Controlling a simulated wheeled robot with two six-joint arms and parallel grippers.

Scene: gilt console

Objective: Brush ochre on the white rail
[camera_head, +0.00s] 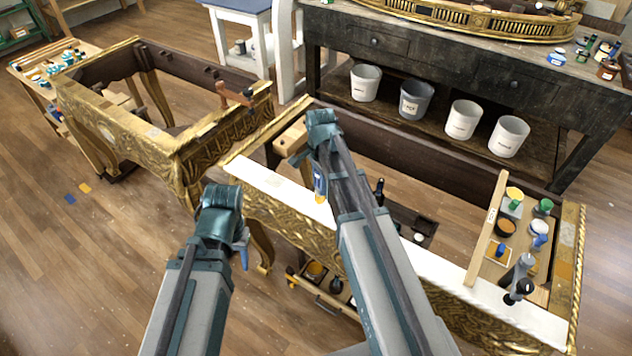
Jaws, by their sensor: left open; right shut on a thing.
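The white rail (438,266) is the long white top strip along the front of the near gilt console. Its middle is hidden behind my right arm. My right gripper (316,161) is above the rail's left part, shut on a brush (319,176). The brush has a blue handle and points down, with an ochre-yellow tip at the rail. I cannot tell whether the tip touches it. A faint pale mark shows on the white left of the brush. My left gripper (241,246) is open and empty in front of the console. An ochre pot (515,193) stands on the board at right.
Several buckets (463,119) sit under the dark workbench (430,58) behind.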

